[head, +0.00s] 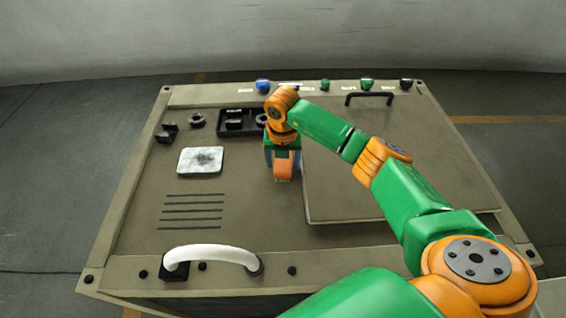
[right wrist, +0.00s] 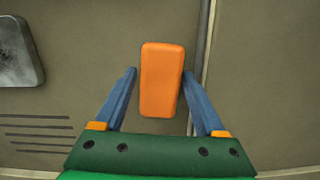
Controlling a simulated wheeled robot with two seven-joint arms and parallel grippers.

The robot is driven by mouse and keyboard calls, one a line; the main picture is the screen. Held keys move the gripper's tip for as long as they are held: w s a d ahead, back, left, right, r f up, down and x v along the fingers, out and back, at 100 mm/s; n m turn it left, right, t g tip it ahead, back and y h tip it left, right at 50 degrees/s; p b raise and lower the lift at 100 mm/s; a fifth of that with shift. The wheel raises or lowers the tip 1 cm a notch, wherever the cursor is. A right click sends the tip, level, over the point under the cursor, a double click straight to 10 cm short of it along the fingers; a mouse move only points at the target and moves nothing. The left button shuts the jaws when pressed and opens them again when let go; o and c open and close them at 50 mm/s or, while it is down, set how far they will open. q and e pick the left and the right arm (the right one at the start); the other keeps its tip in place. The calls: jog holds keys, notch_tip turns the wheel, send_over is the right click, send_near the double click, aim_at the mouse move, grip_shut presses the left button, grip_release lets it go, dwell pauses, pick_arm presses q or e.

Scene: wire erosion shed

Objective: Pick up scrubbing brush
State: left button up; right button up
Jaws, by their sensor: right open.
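The scrubbing brush appears as an orange block (right wrist: 161,86) with rounded edges in the right wrist view, lying lengthwise between my right fingers. In the head view it shows as a small orange block (head: 283,170) below my right gripper (head: 283,156), with a paler strip at its near end. My right gripper (right wrist: 160,74) is open. My left gripper is not in view.
A raised panel (head: 370,205) has its edge just right of the brush. A pale plate (head: 200,160) and dark slots (head: 192,210) lie to the left. A black tray (head: 233,125) is behind. A white handle (head: 212,250) arches at the front, a black handle (head: 369,95) at the back.

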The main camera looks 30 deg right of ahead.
aim_at(283, 161)
jog(key=shift+f, duration=0.2)
dwell(0.3)
jog(key=c, duration=1.1)
jog(key=shift+r, duration=0.5)
jog(key=shift+c, duration=0.2)
notch_tip(283, 161, up, 9)
jog(key=shift+f+b, duration=0.1)
jog(key=shift+b, duration=1)
jog(key=shift+r, duration=0.4)
